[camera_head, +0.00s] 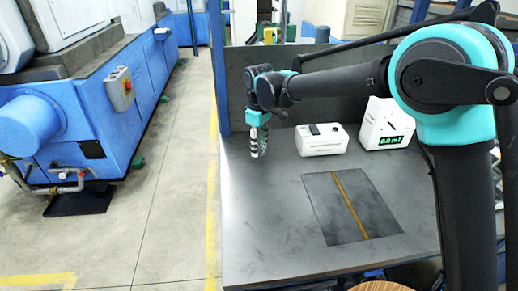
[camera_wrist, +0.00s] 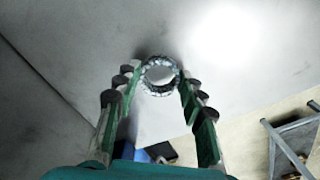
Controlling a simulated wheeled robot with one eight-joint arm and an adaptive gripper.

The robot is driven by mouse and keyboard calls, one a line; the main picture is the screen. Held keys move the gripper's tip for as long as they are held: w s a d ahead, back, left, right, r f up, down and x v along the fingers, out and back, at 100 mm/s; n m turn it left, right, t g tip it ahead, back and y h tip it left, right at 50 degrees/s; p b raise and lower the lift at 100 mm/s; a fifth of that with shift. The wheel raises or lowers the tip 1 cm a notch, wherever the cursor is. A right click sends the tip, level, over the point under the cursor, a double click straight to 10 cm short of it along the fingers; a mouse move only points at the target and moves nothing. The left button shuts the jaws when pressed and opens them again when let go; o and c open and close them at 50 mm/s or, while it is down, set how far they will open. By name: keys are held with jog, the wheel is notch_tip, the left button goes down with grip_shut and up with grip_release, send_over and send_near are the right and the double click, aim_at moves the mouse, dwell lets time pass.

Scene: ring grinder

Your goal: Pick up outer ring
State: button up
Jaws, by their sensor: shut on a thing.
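The outer ring (camera_wrist: 147,85) is a shiny metal ring between the two fingers of my gripper (camera_wrist: 160,80) in the wrist view. The fingers touch it from both sides, so my gripper is shut on it. In the head view my gripper (camera_head: 258,150) points down over the left back part of the grey table (camera_head: 270,220). The ring cannot be made out there. I cannot tell whether the ring still touches the table top.
A white box (camera_head: 320,147) with a dark item on top stands right of my gripper. A white device with a green display (camera_head: 386,130) is further right. A dark mat (camera_head: 335,215) with a yellow stripe lies in front. A back panel (camera_head: 350,95) closes the table's rear.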

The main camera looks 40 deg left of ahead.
notch_tip(320, 180, up, 19)
dwell(0.5)
